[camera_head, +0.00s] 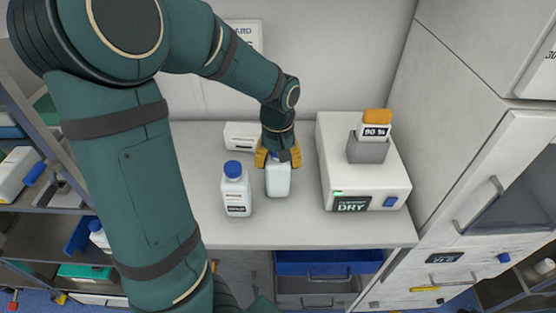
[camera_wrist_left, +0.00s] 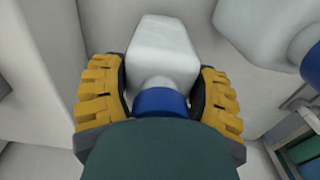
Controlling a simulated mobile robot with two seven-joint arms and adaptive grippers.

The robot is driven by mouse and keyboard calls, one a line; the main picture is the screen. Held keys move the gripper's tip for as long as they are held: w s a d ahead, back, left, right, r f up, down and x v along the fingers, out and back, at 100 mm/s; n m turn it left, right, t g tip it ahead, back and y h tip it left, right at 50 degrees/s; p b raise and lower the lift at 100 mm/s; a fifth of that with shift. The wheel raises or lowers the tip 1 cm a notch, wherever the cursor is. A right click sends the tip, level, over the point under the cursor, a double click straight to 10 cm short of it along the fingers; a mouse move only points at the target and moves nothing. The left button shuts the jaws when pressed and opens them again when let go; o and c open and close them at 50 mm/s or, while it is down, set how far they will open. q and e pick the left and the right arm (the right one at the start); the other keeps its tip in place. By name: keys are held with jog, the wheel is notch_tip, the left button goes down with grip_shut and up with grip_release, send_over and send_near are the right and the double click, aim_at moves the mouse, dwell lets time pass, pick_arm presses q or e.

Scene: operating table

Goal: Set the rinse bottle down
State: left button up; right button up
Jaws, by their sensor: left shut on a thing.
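The rinse bottle (camera_head: 278,182) is a white bottle with a blue cap, which shows in the left wrist view (camera_wrist_left: 162,50). My left gripper (camera_head: 278,158) comes from above and is shut around the cap and neck; its yellow fingers lie on both sides of the blue cap in the wrist view (camera_wrist_left: 160,100). The bottle is about upright over the white counter (camera_head: 290,232). I cannot tell whether its base touches the surface. The fingers hide its top in the head view. My right gripper is not in view.
A second white, blue-capped bottle (camera_head: 236,196) stands close to the left. A white device marked DRY (camera_head: 350,204) stands right, with an orange-capped bottle (camera_head: 376,128) in its grey holder (camera_head: 366,150). A small white box (camera_head: 240,136) is behind. The counter's front strip is clear.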

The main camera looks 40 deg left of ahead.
pick_arm(q)
jog(key=o, duration=0.9)
jog(key=shift+f, duration=0.15)
jog(key=o, duration=0.5)
jog(key=shift+c, duration=0.2)
